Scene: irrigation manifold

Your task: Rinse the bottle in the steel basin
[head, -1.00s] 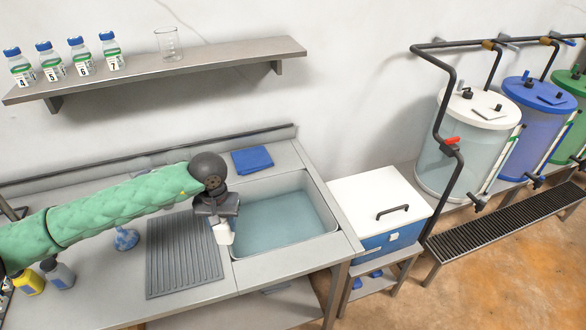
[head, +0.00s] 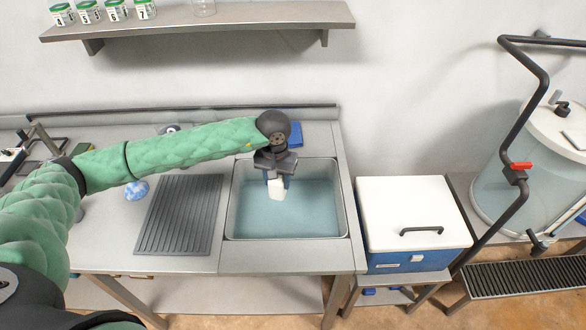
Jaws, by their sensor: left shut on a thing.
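My left gripper (head: 276,174) points down over the steel basin (head: 232,222) and is shut on a small white bottle (head: 276,189). The bottle hangs below the jaws, over the left half of the basin, with its upper part hidden by the gripper. I cannot tell whether its lower end touches the water. The basin holds clear bluish water (head: 305,215). My right gripper is not in view.
A ribbed grey drain mat (head: 180,215) lies left of the basin. A folded blue cloth (head: 296,135) lies behind the basin. A white-lidded cool box (head: 405,205) stands to the right.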

